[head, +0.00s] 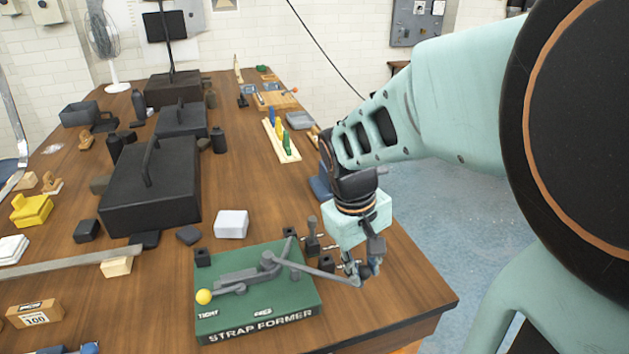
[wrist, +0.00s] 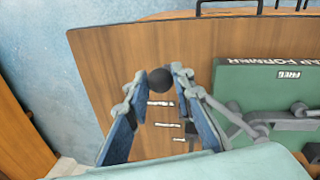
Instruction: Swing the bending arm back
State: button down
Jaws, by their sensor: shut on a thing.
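The strap former (head: 255,295) is a green block lettered "STRAP FORMER" near the front edge of the table; it shows at the right in the wrist view (wrist: 235,75). Its grey bending arm (head: 318,273) runs from a round pivot on the block rightward past the block's edge to my gripper (head: 359,274). In the wrist view the arm (wrist: 228,113) leads to a black ball knob (wrist: 160,80) between my fingertips, and my gripper (wrist: 157,84) is shut on it. A yellow ball (head: 204,297) marks the block's left front corner, near the word "TIGHT".
Black upright posts (head: 312,238) stand just behind the block. A white block (head: 231,223) and a large black case (head: 152,185) lie farther back. The wooden table (head: 405,285) is bare right of my gripper up to its edge.

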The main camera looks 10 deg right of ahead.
jog(key=shift+s, duration=0.1)
jog(key=c, duration=1.7)
grip_release()
jog(key=shift+s+a, duration=0.1)
jog(key=shift+o, duration=0.2)
